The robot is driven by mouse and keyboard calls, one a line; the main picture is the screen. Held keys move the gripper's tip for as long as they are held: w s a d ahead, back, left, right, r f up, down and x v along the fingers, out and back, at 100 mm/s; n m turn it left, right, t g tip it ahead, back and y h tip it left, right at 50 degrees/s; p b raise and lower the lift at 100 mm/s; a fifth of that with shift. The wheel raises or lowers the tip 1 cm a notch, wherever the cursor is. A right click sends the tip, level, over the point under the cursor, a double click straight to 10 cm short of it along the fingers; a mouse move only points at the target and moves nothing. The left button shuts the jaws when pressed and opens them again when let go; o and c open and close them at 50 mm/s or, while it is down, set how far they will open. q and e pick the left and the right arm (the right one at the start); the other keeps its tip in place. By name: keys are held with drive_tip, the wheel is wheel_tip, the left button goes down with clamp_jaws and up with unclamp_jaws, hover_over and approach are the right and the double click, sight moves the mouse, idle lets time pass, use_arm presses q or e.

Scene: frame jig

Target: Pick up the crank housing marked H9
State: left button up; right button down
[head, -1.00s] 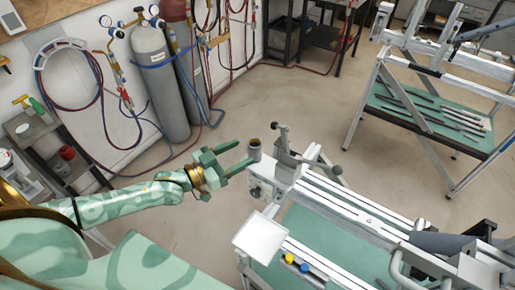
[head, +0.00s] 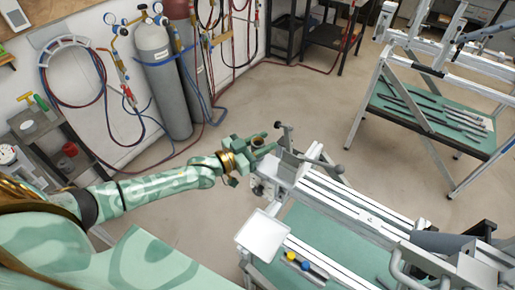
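A small grey, round-topped housing (head: 257,140) stands at the near left end of the frame jig (head: 345,203). Its dark open top shows between and behind my fingers, and most of its body is hidden. No H9 mark is legible at this size. My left gripper (head: 257,150), pale green with a brass-coloured wrist, is right at the housing, with its fingers reaching around or beside it. I cannot tell whether the fingers touch it or have closed on it. My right gripper is not in view.
A clamp post with a lever (head: 286,138) stands close to the housing. A white square tray (head: 262,236) is fixed at the jig's near side, next to yellow and blue knobs (head: 291,256). Gas cylinders (head: 160,75) stand at the wall.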

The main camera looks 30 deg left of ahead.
use_arm(q)
drive_tip(key=shift+c, duration=0.7)
